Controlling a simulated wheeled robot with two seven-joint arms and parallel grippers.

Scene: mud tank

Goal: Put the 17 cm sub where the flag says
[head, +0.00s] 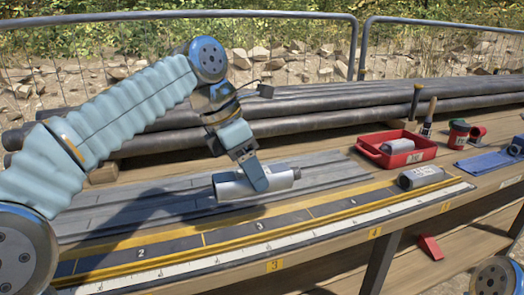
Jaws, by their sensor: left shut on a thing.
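My left gripper (259,182) is shut on a silver-grey cylindrical sub (231,187) with a darker, narrower end at the right. The fingers cover its middle, and it lies level just over or on the grey grooved boards; I cannot tell if it touches them. A second grey sub (421,177) with small dark lettering lies at the right end of the yellow-edged dark strip (180,246). The strip has numbered sections, with a 2 readable. I cannot read a length on either sub, and no flag is clearly recognisable. My right gripper is out of view.
A red tray (372,154) with a grey piece in it stands behind the second sub. A brush (428,118), a red-and-green can (459,134) and a blue cloth (487,163) are at the right. A white ruler (230,249) runs along the front edge. Dark pipes (330,108) lie behind.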

